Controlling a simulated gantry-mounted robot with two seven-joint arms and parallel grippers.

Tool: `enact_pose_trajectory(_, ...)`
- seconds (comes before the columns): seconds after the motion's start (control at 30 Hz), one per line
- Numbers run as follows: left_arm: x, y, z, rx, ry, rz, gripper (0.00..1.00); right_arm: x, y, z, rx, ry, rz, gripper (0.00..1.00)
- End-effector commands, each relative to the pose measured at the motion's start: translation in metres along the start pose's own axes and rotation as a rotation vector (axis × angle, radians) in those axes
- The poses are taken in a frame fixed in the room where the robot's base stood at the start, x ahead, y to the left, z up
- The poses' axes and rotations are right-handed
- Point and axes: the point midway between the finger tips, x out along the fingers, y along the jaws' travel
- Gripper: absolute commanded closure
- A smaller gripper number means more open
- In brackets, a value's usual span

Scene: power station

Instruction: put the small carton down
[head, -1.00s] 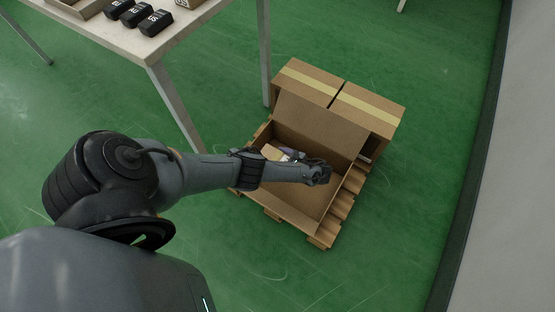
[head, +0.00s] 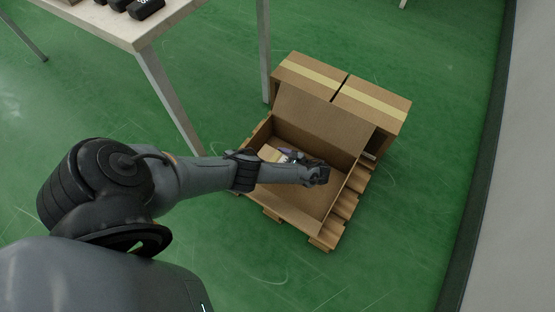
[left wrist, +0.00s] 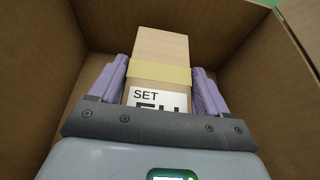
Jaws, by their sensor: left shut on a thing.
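The small carton (left wrist: 158,92) is a tan box with a yellow band and a white label reading "SET". It sits between the two purple fingers of my left gripper (left wrist: 160,88), which is shut on it. In the head view the small carton (head: 271,153) shows only in part beyond my left arm. My left gripper (head: 289,155) is inside the open cardboard box (head: 317,201), mostly hidden by its own wrist. I cannot tell whether the carton touches the box's bottom. My right gripper is not in view.
The open box stands on a wooden pallet (head: 327,238), its raised flap (head: 322,117) at the back. Closed taped cartons (head: 372,104) stand behind it. A table (head: 135,30) with black objects (head: 146,8) is at upper left. Green floor around the pallet is clear.

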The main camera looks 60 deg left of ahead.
Motion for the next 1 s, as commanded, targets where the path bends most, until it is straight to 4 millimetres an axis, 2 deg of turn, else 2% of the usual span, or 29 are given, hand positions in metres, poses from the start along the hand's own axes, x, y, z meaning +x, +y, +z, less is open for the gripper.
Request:
enact_pose_trajectory(0.67, 0.004, 0.0, -0.01, -0.002, 0.0, 0.001, 0.67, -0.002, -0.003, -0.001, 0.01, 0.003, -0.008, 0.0)
enact_pose_trajectory(0.7, 0.004, 0.0, -0.011, -0.001, 0.0, 0.001, 0.17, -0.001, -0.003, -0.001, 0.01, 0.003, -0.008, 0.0)
enact_pose_trajectory(0.8, 0.005, 0.0, -0.011, -0.001, 0.0, 0.001, 0.02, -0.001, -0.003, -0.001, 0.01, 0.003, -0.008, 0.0)
enact_pose_trajectory(0.83, 0.005, 0.0, -0.011, -0.001, 0.0, 0.001, 0.0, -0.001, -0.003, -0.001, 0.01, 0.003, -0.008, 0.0)
enact_pose_trajectory(1.0, 0.005, 0.0, -0.011, -0.001, 0.0, 0.001, 0.0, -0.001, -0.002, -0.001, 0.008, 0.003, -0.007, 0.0)
